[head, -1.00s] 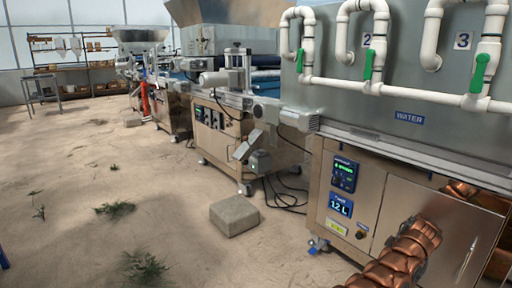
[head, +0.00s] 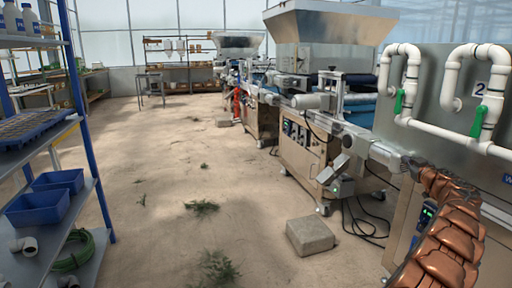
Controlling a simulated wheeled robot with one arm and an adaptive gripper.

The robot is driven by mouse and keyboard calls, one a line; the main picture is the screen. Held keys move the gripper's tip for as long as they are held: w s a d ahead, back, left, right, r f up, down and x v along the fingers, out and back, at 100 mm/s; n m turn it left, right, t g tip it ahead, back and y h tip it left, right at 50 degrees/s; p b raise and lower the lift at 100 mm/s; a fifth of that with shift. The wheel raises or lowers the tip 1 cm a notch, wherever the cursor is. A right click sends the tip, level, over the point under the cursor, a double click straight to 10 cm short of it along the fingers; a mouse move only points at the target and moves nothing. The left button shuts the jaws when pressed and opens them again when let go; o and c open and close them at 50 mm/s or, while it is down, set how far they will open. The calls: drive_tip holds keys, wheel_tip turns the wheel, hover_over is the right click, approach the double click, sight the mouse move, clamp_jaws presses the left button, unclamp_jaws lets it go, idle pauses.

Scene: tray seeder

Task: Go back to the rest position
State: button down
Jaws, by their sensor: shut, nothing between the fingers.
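My copper-coloured arm (head: 446,232) rises from the bottom right, in front of the steel water station (head: 428,100). Its far end lies near the grey motor and conveyor end of the middle machine. I cannot make out my gripper or its fingers there. No object of the task shows in the arm's grasp.
A concrete block (head: 310,236) lies on the sandy floor near the middle machine (head: 308,150), with black cables beside it. A blue-posted shelf (head: 93,150) with blue bins (head: 38,206) stands at left. The floor between is mostly clear, with small weeds (head: 202,207).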

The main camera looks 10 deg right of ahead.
drive_tip(key=w+a+r+m+h+p, duration=0.1)
drive_tip(key=w+a+r+m+p, duration=0.15)
drive_tip(key=a+r, duration=0.5)
drive_tip(key=w+a+r+m+h+p, duration=0.15)
drive_tip(key=a+r+p, duration=0.25)
drive_tip(key=r, duration=0.7)
drive_tip(key=s+a+r+m+g+p, duration=0.1)
drive_tip(key=s+a+r+g+p, duration=0.2)
drive_tip(key=a, duration=0.4)
drive_tip(key=s+a+r+m+g+p, duration=0.15)
drive_tip(key=a+p, duration=0.25)
drive_tip(key=a, duration=0.4)
drive_tip(key=s+a+f+n+g+y+p, duration=0.1)
drive_tip(key=s+a+n+g+y+p, duration=0.3)
drive_tip(key=s+a, duration=0.6)
drive_tip(key=s+a+f+g+p, duration=0.1)
drive_tip(key=s+a+g+p, duration=0.2)
drive_tip(key=s, duration=1.2)
drive_tip(key=s+a+f+g+y+p, duration=0.1)
drive_tip(key=s+a+g+p, duration=0.3)
drive_tip(key=s+a, duration=0.6)
drive_tip(key=s+a+f+g+y+p, duration=0.1)
drive_tip(key=s+a+g+p, duration=0.2)
drive_tip(key=s, duration=1.6)
drive_tip(key=a+p, duration=0.2)
drive_tip(key=a, duration=0.1)
drive_tip(key=shift+s+a+f+g, duration=0.35)
drive_tip(key=shift+s+a, duration=0.05)
